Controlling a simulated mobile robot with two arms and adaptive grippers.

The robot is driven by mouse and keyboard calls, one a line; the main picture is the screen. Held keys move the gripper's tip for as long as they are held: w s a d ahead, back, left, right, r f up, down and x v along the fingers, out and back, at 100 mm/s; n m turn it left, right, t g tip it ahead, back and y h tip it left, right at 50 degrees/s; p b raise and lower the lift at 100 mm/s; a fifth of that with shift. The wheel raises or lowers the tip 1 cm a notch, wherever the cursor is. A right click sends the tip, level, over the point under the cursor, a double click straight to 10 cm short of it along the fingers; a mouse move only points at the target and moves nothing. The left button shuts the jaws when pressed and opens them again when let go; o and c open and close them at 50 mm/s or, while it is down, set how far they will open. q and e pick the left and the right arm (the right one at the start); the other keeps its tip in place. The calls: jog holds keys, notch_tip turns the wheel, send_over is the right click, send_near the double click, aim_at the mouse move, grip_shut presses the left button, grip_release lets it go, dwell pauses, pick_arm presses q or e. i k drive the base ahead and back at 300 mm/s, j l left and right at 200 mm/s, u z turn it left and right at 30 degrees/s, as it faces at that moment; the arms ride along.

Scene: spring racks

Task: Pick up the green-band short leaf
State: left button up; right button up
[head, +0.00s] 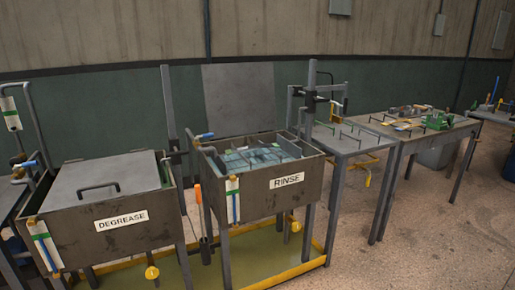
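I cannot make out a green-band short leaf for certain in the head view. Small yellow, grey and green items lie on the far worktable (462,128), too small to tell apart. A green block-like device (437,120) stands among them. The open tank marked RINSE (262,198) has dividers and bluish contents inside; I cannot tell whether leaves lie there. Neither of my grippers is in view.
The tank marked DEGREASE (70,232) stands at the left under a closed grey lid (105,172) with a handle. A yellow-edged tray (255,262) lies beneath the tanks. A grey table (336,146) with dark handles stands right of RINSE. Open floor (430,240) fills the lower right.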

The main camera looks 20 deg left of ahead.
aim_at(229, 152)
jog(key=i+u, duration=0.2)
jog(key=i, duration=0.35)
jog(key=i+l+u, duration=0.1)
jog(key=i+u, duration=0.15)
jog(key=i, duration=0.35)
